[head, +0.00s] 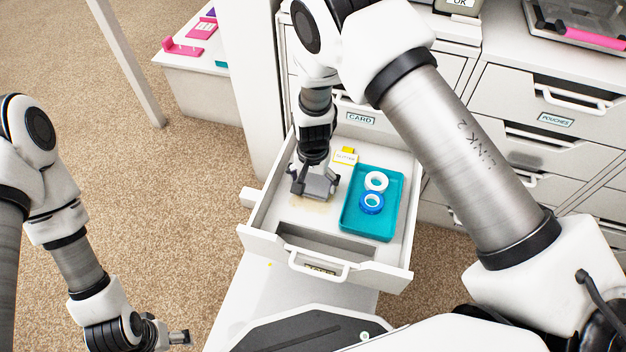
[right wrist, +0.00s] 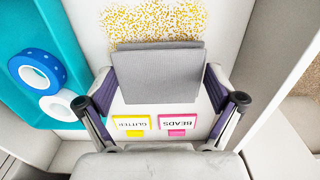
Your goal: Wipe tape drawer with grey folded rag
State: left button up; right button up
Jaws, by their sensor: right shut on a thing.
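The tape drawer (head: 393,272) stands pulled open below me. My right gripper (head: 314,186) is inside it at the left, pointing down and shut on the grey folded rag (head: 325,187). In the right wrist view the rag (right wrist: 158,72) lies between the two fingers, low at the drawer floor; whether it touches the floor is hard to tell. A patch of gold glitter specks (right wrist: 155,22) lies on the floor just beyond the rag. It shows as a tan patch in the head view (head: 302,204). My left gripper (head: 172,337) hangs low at the left, outside the drawer.
A teal tray (head: 365,228) in the drawer's right side holds a white tape roll (head: 376,181) and a blue one (head: 371,204). Closed drawers (head: 550,105) stand at the right.

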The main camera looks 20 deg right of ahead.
jog(key=shift+f+b, duration=0.3)
jog(key=shift+f, duration=0.3)
jog(key=o, duration=0.7)
jog(key=shift+r+p, duration=0.4)
jog(key=shift+p, duration=0.25)
jog(key=shift+s, duration=0.1)
jog(key=c, duration=1.9)
jog(key=shift+s, duration=0.1)
grip_shut()
